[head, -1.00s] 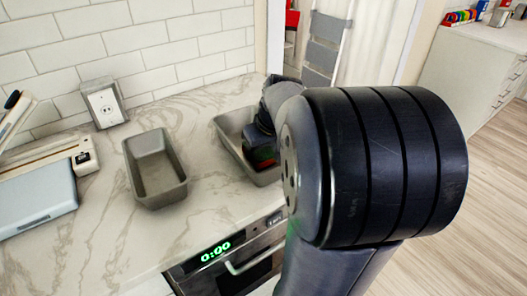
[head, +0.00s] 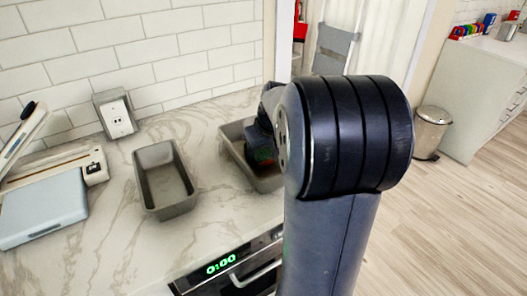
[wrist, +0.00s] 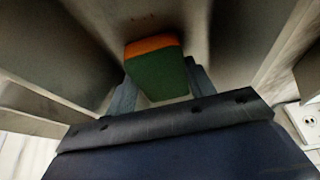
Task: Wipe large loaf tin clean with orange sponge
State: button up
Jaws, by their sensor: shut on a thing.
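The large loaf tin (head: 265,184) is a grey metal tin on the marble counter, at the right in the head view and partly hidden by my arm. Its grey inside (wrist: 235,30) surrounds my gripper in the wrist view, with faint reddish marks on its surface. The orange sponge (wrist: 155,68), orange on one layer and green on the other, sits between my fingers. My gripper (wrist: 160,84) is shut on it and is down inside the tin. I cannot tell whether the sponge touches the tin's surface.
A second, smaller-looking grey tin (head: 149,198) stands empty to the left. An oven with a green clock (head: 221,264) is below the counter edge. Bare counter lies between the tins.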

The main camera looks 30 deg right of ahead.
aim_at(263, 168)
jog(key=shift+w+a+p, duration=0.3)
jog(key=shift+w+p, duration=0.1)
jog(key=shift+w, duration=0.55)
jog(key=shift+w+a+p, duration=0.25)
jog(key=shift+w+p, duration=0.1)
jog(key=shift+w, duration=0.55)
jog(key=shift+s+a+f+b, duration=0.1)
jog(key=shift+s+b, duration=0.55)
jog(key=shift+s, duration=1.55)
jog(key=shift+s+b, duration=0.35)
jog(key=shift+s, duration=1.75)
jog(key=shift+w, duration=0.1)
notch_tip(263, 168, up, 11)
jog(key=p, duration=0.9)
